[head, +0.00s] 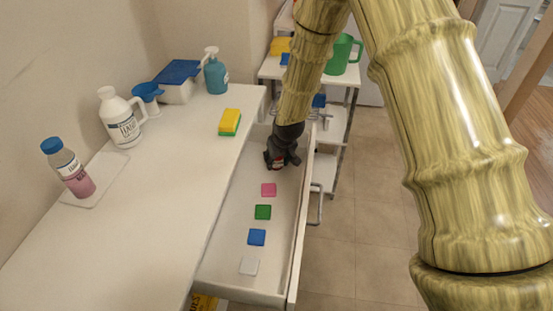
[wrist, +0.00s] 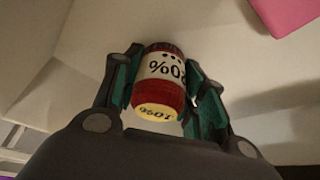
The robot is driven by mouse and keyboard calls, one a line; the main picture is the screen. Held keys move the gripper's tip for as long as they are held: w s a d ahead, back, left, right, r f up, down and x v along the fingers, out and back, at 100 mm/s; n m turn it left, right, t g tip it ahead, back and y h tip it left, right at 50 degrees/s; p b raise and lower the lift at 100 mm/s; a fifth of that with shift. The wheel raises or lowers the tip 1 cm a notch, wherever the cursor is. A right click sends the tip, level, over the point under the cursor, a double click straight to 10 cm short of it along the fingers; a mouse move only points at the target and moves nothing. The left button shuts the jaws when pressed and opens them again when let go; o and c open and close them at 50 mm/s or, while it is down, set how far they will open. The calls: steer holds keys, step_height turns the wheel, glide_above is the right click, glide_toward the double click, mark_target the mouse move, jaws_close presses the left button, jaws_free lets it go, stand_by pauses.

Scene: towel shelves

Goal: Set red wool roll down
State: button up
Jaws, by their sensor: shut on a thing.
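The red wool roll (wrist: 167,97) shows in the wrist view as a small upright-looking cylinder, red with a white printed band and a pale yellow end. My gripper (wrist: 162,72) is shut on it, with a finger on each side. In the head view my gripper (head: 282,158) points down into the far part of the open white drawer (head: 230,255). Only a trace of red shows at its fingers there. Whether the roll touches the drawer floor cannot be told.
Pink (head: 268,190), green (head: 263,212), blue (head: 257,237) and white (head: 249,266) squares line the drawer floor nearer me. The countertop (head: 150,225) at left holds bottles and a yellow-green sponge (head: 230,122). A shelf cart with a green pitcher (head: 340,56) stands behind.

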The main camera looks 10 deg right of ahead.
steer(key=shift+f, duration=0.1)
steer(key=o, duration=1)
steer(key=shift+o, duration=0.2)
steer(key=v, duration=1.2)
